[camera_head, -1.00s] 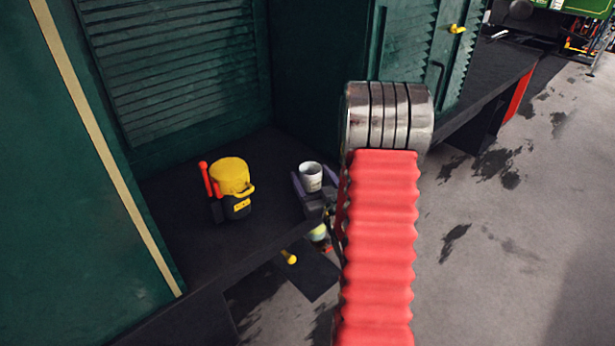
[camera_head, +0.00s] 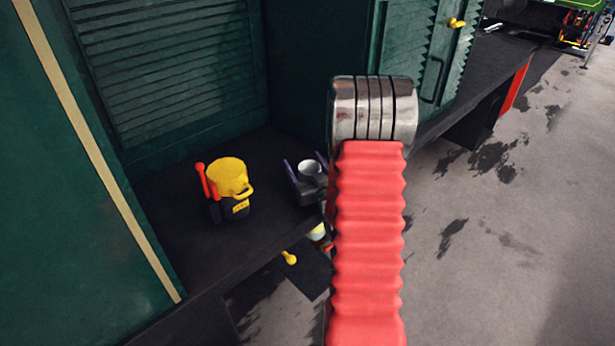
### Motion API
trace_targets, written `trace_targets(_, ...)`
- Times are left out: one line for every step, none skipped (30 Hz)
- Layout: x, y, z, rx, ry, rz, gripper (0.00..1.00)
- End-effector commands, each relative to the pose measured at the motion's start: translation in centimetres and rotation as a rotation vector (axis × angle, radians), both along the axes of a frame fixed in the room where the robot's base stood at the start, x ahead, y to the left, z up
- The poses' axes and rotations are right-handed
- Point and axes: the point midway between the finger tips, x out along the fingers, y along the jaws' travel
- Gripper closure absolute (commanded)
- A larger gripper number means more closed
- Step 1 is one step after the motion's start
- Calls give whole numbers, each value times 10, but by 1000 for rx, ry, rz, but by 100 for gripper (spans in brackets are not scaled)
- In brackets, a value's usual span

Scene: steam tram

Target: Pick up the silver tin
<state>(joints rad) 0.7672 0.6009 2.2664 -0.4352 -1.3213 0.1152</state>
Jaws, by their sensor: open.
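The silver tin (camera_head: 309,168) stands on the dark ledge near the inner corner, its open pale rim facing up. My gripper (camera_head: 305,163) is at the tin with its jaws open. One purple finger shows left of the tin and the other shows right of it. The gripper body hides the tin's lower part. I cannot tell whether either finger touches the tin.
A yellow lantern-like container (camera_head: 230,178) with a red handle stands on the ledge (camera_head: 200,255) to the left. Green louvred walls (camera_head: 165,75) close the back. A yellow knob (camera_head: 289,258) shows below the ledge edge. Wet grey ground lies right.

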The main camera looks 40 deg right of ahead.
Motion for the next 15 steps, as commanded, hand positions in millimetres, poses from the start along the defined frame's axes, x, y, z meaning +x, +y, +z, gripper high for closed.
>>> trace_targets(-1, -1, 0, 0, 0, -2, 29)
trace_targets(-1, -1, 0, 0, 0, -3, 29)
trace_targets(-1, -1, 0, 0, 0, -3, 29)
trace_targets(-2, -2, 0, 0, 0, -4, 29)
trace_targets(-2, -2, 0, 0, 0, -4, 29)
trace_targets(-2, -2, 0, 0, 0, -5, 29)
trace_targets(-2, -2, 0, 0, 0, -5, 29)
trace_targets(-2, -2, 0, 0, 0, -6, 29)
trace_targets(-2, -2, 0, 0, 0, -6, 29)
trace_targets(-2, -3, 0, 0, 0, -6, 29)
trace_targets(-2, -3, 0, 0, 0, -6, 29)
trace_targets(-3, -3, 0, 0, 0, -6, 29)
trace_targets(-3, -3, 0, 0, 0, -6, 29)
trace_targets(-3, -3, 0, 0, 0, -7, 31)
trace_targets(-3, -3, 0, 0, 0, -7, 34)
